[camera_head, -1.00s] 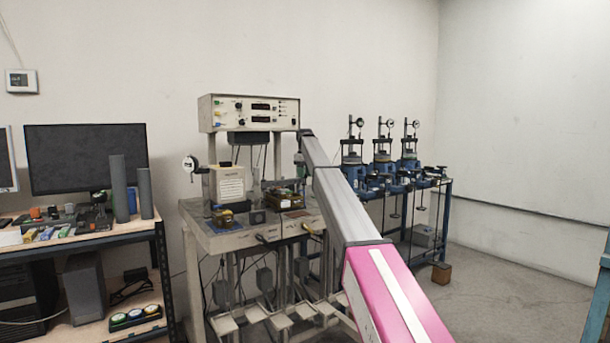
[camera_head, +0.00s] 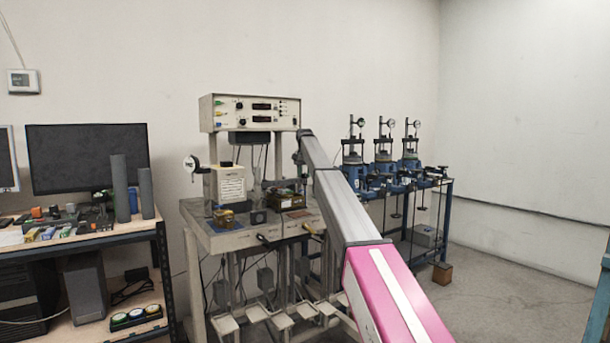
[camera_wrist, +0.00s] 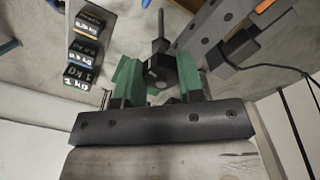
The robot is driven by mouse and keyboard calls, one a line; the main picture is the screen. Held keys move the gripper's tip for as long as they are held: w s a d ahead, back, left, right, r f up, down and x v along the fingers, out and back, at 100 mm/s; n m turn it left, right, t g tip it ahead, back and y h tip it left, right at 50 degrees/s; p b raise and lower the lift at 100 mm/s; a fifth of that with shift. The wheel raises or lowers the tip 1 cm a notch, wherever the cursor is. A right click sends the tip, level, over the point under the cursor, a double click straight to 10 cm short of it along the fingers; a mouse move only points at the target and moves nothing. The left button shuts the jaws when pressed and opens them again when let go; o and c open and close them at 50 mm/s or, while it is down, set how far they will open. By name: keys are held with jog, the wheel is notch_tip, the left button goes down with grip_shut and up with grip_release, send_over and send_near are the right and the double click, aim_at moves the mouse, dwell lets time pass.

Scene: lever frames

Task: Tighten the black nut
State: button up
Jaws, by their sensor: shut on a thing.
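The black nut (camera_wrist: 162,71) sits between the green fingers of my gripper (camera_wrist: 160,78) in the wrist view. The gripper is shut on it, with one finger on each side. A thin dark rod (camera_wrist: 160,28) runs up from the nut in that view. In the head view my gripper (camera_head: 298,158) is small, at the end of my arm by the right side of the grey test bench (camera_head: 232,241). The nut cannot be made out there.
Several small weights (camera_wrist: 83,48) stand left of the fingers, and a metal bar (camera_wrist: 205,30) lies to the right. In the head view, blue machines (camera_head: 382,170) stand behind at the right and a desk with a monitor (camera_head: 88,158) is at the left.

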aim_at(304, 174)
jog(key=m, duration=0.5)
jog(key=shift+w+a, duration=0.1)
jog(key=shift+a, duration=0.05)
jog(key=shift+m, duration=0.3)
dwell(0.3)
jog(key=o, duration=0.9)
jog(key=shift+o, duration=0.2)
notch_tip(304, 174, up, 11)
